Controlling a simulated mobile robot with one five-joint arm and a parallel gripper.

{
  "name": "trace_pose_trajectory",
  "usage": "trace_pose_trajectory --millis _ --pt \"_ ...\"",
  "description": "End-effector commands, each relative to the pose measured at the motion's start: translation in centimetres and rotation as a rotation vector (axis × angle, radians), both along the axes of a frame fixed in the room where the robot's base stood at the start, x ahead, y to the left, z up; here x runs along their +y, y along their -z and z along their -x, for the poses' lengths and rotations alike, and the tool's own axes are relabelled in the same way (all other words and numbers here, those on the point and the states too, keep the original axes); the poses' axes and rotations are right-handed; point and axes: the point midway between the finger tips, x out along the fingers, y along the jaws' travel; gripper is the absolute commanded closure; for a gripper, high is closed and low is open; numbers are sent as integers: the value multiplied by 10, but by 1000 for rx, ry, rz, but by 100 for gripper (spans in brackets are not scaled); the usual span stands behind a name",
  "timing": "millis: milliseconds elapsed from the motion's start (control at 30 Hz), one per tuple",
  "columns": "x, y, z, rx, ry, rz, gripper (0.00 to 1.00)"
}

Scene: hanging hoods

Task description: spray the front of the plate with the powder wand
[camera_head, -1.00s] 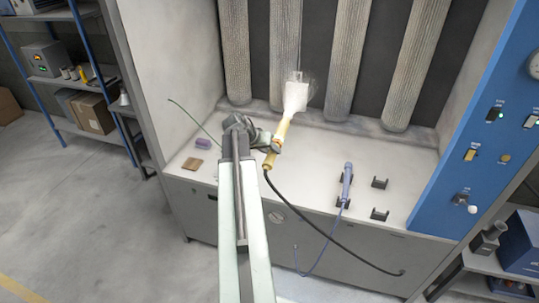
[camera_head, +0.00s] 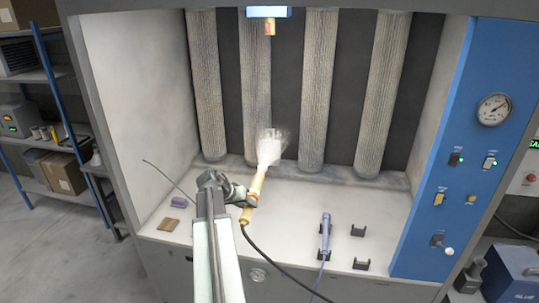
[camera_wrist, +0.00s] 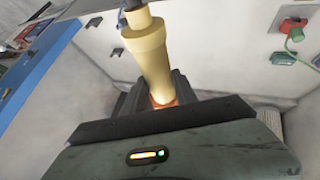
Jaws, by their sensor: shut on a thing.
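The powder wand (camera_head: 256,188) has a yellow body and a black hose. My gripper (camera_head: 241,197) is shut on it and holds it over the hood's worktop, tilted with its front end up and away from me. A white powder cloud (camera_head: 270,147) spreads from the front end, before the back wall. A plate is not clearly visible; it may be inside or behind the cloud. In the wrist view, the wand's yellow body (camera_wrist: 150,52) stands between my dark jaws (camera_wrist: 160,98).
A blue-handled tool (camera_head: 325,232) rests on black holders at the right, beside empty holders (camera_head: 358,230). A blue fixture (camera_head: 268,11) with an orange part hangs above. The blue control panel (camera_head: 452,150) borders the right.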

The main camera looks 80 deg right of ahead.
Motion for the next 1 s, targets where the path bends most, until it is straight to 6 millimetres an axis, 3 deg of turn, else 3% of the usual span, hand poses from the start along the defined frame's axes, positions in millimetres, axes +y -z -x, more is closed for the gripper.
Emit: trace_pose_trajectory --millis 167,467,733,1000 --pt "0 23 0 1 0 1 100" --pt "0 27 1 0 1 1 100" --pt "-1 54 1 0 1 1 100" --pt "-1 51 1 0 1 1 100"
